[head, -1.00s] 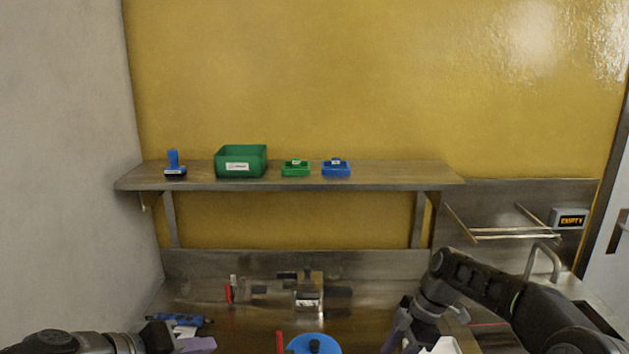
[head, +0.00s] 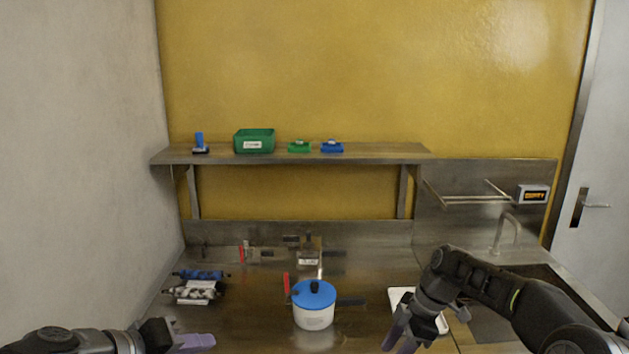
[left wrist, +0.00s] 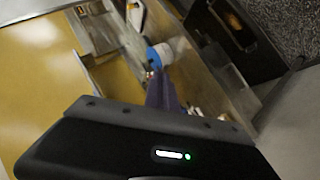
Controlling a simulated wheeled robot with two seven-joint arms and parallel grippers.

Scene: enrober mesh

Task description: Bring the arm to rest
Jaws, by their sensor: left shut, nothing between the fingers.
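My left gripper (head: 190,342) is at the bottom left of the head view, with its purple fingers together and nothing between them. Its purple fingers (left wrist: 162,92) also show in the left wrist view. My right gripper (head: 397,338) points down at the lower right of the head view, beside a white tray. Its fingertips run toward the bottom edge, and I cannot tell whether it is open or shut.
A white pot with a blue lid (head: 314,292) stands mid-counter. Dark and blue tools (head: 195,290) lie at the left. The white tray (head: 402,297) lies at the right, before the sink (head: 535,285). A shelf (head: 290,158) holds a green bin (head: 254,141) and small items.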

